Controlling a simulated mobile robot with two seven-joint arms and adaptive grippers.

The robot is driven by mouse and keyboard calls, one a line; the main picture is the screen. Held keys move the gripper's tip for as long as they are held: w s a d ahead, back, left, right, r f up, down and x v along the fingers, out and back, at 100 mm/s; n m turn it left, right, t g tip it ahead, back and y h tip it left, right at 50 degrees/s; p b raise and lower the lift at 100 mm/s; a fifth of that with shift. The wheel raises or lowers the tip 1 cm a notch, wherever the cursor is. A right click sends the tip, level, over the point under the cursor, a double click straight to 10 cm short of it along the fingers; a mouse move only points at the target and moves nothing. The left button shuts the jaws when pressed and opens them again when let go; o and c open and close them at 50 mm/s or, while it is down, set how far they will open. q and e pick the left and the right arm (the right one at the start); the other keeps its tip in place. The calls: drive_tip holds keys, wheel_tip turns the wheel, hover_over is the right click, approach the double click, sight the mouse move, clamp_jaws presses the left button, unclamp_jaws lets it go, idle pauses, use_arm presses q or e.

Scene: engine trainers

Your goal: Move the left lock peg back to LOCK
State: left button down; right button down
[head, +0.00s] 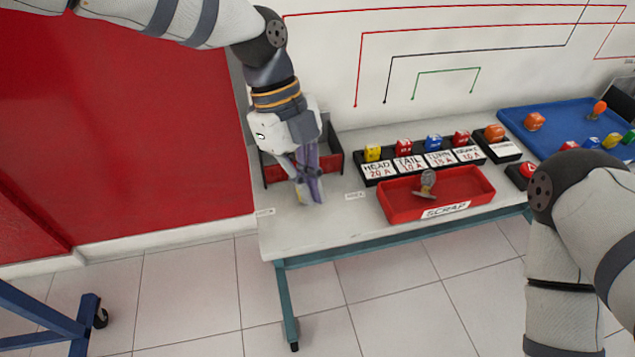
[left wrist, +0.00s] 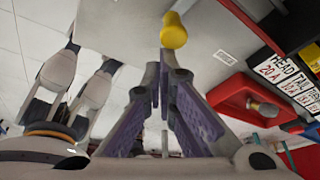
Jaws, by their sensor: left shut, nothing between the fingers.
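A yellow knob (left wrist: 173,30), which may be the left lock peg's head, shows just beyond my fingertips in the left wrist view. I cannot tell whether they touch it. My left gripper (head: 312,200) points down over the left front part of the table. Its purple-padded fingers (left wrist: 163,62) are shut with nothing between them. A small label (head: 355,195) lies to the right of the gripper and another (head: 265,212) to its left; neither is readable.
A dark open box (head: 332,162) stands behind my left gripper. A red SCRAP tray (head: 400,208) holding a grey knobbed part (head: 428,180) stands to the right. Labelled fuse blocks (head: 410,165) and a blue tray (head: 560,135) sit farther back. The table's front edge is near.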

sight(292, 207)
use_arm(q)
drive_tip(key=shift+s+a+m+g+y, duration=0.1)
drive_tip(key=shift+a+m+g+y, duration=0.1)
drive_tip(key=shift+a+m, duration=0.75)
drive_tip(key=shift+s+a+m+g+y, duration=0.1)
drive_tip(key=shift+a+m+g+y, duration=0.1)
drive_tip(key=shift+a+m, duration=0.7)
use_arm(e)
drive_tip(key=shift+s+f, duration=0.1)
use_arm(q)
drive_tip(key=shift+w, duration=0.1)
use_arm(e)
drive_tip(key=shift+f, duration=0.1)
use_arm(q)
drive_tip(key=shift+w+d+f+b, duration=0.2)
drive_tip(key=shift+w+b, duration=0.1)
drive_tip(key=shift+b, duration=0.1)
drive_tip(key=shift+w+d+r, duration=0.1)
drive_tip(key=shift+w+d, duration=0.1)
drive_tip(key=shift+w, duration=0.15)
drive_tip(key=shift+r, duration=0.1)
use_arm(e)
drive_tip(key=shift+s+f, duration=0.4)
